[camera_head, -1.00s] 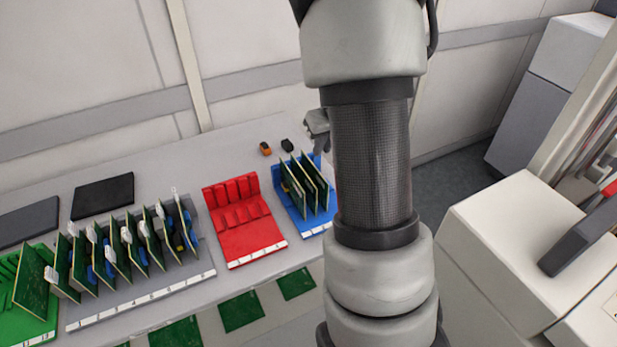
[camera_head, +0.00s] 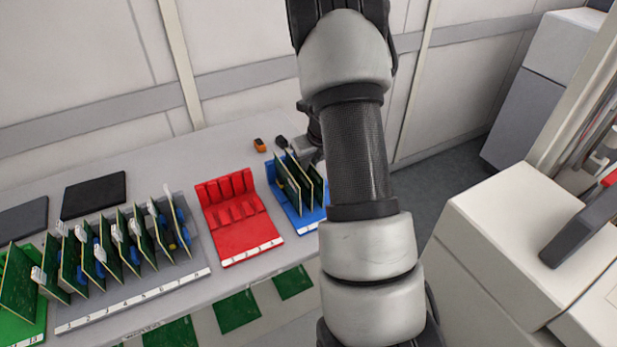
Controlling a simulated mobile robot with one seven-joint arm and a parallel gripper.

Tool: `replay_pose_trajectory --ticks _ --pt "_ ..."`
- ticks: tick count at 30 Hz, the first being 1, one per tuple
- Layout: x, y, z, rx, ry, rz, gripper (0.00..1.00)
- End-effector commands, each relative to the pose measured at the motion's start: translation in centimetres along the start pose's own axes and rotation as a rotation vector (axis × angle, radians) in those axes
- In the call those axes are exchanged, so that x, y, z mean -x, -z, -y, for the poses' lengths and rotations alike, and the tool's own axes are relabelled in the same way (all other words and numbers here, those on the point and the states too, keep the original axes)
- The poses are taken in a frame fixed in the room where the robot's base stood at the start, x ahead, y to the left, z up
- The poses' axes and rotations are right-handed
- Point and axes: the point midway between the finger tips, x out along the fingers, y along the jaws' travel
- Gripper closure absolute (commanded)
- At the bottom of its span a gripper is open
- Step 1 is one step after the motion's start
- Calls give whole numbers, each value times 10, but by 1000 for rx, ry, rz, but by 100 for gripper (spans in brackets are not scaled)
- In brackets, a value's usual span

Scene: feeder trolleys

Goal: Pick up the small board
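Several small green boards (camera_head: 298,184) stand upright in the blue rack (camera_head: 307,222) at the right end of the table. Larger green boards (camera_head: 118,243) with white and blue parts stand in the grey rack (camera_head: 140,290) at the left. Another green board (camera_head: 20,285) leans in the green rack (camera_head: 35,325) at the far left. My gripper (camera_head: 306,150) is just behind and right of the boards in the blue rack, mostly hidden by my arm. I cannot tell whether it touches a board or whether its fingers are open.
The red rack (camera_head: 240,238) is empty and stands between the grey and blue racks. A black pad (camera_head: 94,194), a grey pad (camera_head: 22,219), a small orange item (camera_head: 259,145) and a small black item (camera_head: 281,141) lie behind. Green boards (camera_head: 238,311) lie below the table's front edge.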

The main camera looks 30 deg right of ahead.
Motion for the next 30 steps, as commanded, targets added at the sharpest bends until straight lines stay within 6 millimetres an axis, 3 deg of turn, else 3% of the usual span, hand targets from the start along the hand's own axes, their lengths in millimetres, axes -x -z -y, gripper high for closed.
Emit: replay_pose_trajectory --ticks 28,30 --pt "-4 2 0 0 0 0 88" --pt "-4 2 0 0 0 0 96"
